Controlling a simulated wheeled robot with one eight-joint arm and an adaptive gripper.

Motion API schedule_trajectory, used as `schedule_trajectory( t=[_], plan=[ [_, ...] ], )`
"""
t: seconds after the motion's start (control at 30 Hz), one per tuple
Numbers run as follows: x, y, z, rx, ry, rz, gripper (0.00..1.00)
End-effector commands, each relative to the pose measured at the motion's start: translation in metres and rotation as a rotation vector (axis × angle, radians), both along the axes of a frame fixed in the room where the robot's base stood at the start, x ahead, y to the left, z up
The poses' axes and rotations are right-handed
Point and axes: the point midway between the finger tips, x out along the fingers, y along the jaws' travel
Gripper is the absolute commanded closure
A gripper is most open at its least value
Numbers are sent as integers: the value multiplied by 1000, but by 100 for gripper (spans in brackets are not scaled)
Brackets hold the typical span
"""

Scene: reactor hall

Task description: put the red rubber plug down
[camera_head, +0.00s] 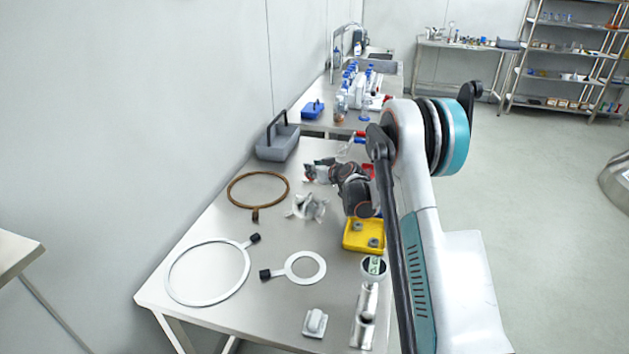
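My gripper (318,172) is small and dark in the head view, low over the far part of the metal table (225,228). It is to the right of the grey caddy and behind the crumpled pale pieces. A small reddish patch shows at its fingers, but I cannot make out whether this is the red rubber plug. I cannot tell whether the fingers are open or shut. A red thing (369,169) shows partly behind my wrist, mostly hidden.
The grey caddy (278,146), a brown ring (257,190), crumpled pale pieces (308,207), a yellow tray (362,235), two white rings (207,273) and metal cylinders (365,315) are on the table. Bare table lies between the rings. A wall runs along the left.

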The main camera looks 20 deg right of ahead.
Motion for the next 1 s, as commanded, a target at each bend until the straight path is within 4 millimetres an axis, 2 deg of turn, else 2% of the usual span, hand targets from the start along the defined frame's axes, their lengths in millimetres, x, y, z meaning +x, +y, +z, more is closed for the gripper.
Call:
schedule_trajectory(
  t=[0.27,0.67,0.7,0.77,1.0],
  plan=[
    [0,0,-38,0,0,0,94],
    [0,0,-43,0,0,0,94],
    [0,0,-43,0,0,0,67],
    [0,0,-42,0,0,0,53],
    [0,0,-42,0,0,0,53]
  ],
)
